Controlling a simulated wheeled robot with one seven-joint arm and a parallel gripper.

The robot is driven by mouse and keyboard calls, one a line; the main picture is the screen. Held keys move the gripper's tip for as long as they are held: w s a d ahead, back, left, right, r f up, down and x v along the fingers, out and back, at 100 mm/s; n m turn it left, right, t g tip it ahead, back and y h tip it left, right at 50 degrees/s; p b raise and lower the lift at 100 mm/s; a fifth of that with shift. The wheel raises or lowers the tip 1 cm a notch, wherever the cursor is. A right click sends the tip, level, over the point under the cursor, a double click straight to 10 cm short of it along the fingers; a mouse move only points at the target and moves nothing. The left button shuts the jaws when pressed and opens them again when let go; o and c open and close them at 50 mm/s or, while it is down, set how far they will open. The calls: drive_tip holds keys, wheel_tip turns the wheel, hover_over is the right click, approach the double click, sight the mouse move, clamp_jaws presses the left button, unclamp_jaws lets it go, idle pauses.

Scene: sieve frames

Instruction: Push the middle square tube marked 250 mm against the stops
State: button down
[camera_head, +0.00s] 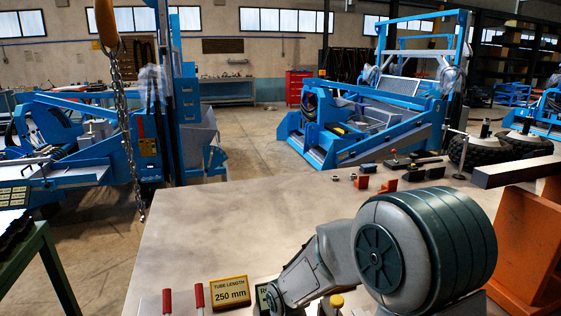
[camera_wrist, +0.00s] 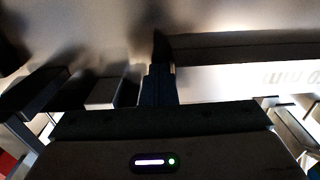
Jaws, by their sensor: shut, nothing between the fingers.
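In the wrist view a square tube (camera_wrist: 235,82) runs to the right, with a dark top and a brightly lit face. Its face carries upside-down lettering ending in "mm"; the number is cut off at the picture's edge. My gripper (camera_wrist: 158,88) is shut and empty, its fingers at the tube's left end; whether they touch it I cannot tell. Darker bar-like pieces (camera_wrist: 105,92) lie left of the fingers; I cannot tell whether they are the stops. A yellow sign (camera_head: 230,292) reads "TUBE LENGTH 250 mm".
The metal table (camera_head: 230,225) is clear in its middle. Small red and black parts (camera_head: 390,186) lie at the back. An orange stand (camera_head: 525,240) with a steel bar is at right.

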drive_tip(key=shift+s+a+b, duration=0.25)
drive_tip(key=shift+a, duration=0.6)
drive_tip(key=shift+s+a+b, duration=0.25)
drive_tip(key=shift+a, duration=0.65)
drive_tip(key=shift+s+a+b, duration=0.25)
drive_tip(key=shift+a, duration=0.6)
drive_tip(key=shift+d, duration=0.2)
drive_tip(key=shift+w+d, duration=0.15)
drive_tip(key=shift+d, duration=0.25)
wheel_tip(320, 180, up, 7)
drive_tip(key=p, duration=0.5)
idle(0.3)
